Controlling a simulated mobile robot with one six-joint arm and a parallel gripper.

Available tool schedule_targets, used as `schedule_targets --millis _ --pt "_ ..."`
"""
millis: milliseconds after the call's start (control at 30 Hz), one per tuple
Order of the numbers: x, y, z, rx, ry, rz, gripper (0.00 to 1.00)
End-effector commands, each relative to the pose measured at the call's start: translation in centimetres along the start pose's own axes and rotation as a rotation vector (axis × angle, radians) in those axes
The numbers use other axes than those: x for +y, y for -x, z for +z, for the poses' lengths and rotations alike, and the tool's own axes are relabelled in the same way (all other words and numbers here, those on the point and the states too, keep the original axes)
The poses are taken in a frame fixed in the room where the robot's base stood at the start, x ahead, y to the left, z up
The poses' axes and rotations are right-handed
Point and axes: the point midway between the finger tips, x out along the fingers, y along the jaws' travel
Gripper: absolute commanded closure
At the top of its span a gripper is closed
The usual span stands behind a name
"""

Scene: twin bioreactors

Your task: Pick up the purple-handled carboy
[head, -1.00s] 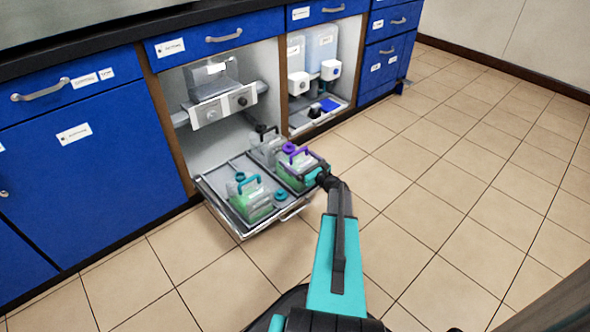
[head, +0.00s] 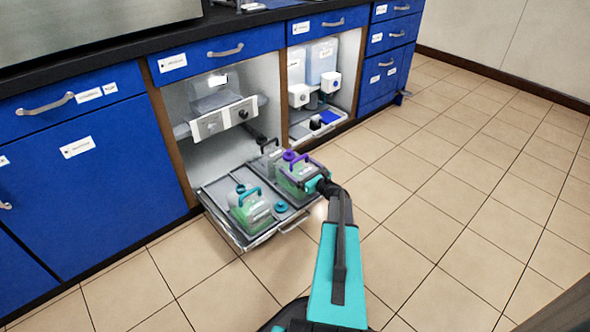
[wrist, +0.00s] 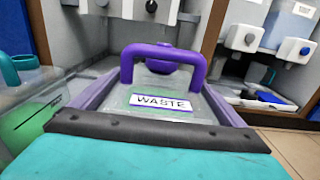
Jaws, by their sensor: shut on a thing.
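The purple-handled carboy (head: 298,175) is a clear box with greenish liquid, a purple cap and a purple arched handle. It is at the right side of the pull-out tray (head: 222,222). In the wrist view its handle (wrist: 128,70) stands upright, with a label reading WASTE (wrist: 160,102) in front. My gripper (head: 318,185) is at the carboy's near right side and shut on it. The exact finger contact is hidden. I cannot tell whether the carboy's base is on the tray or just above it.
A teal-handled carboy (head: 250,210) with green liquid stands on the tray's left. A dark-handled carboy (head: 268,155) is behind the purple one. Two white-fronted units (head: 300,95) sit in the right cabinet bay. The tiled floor to the right is clear.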

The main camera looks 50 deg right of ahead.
Motion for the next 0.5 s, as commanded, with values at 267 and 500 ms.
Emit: schedule_targets --millis 267,500 --pt "-0.1 2.8 1.6 -0.007 0.000 -0.002 0.69" --pt "-0.2 7.0 2.0 -0.007 0.000 -0.002 0.69"
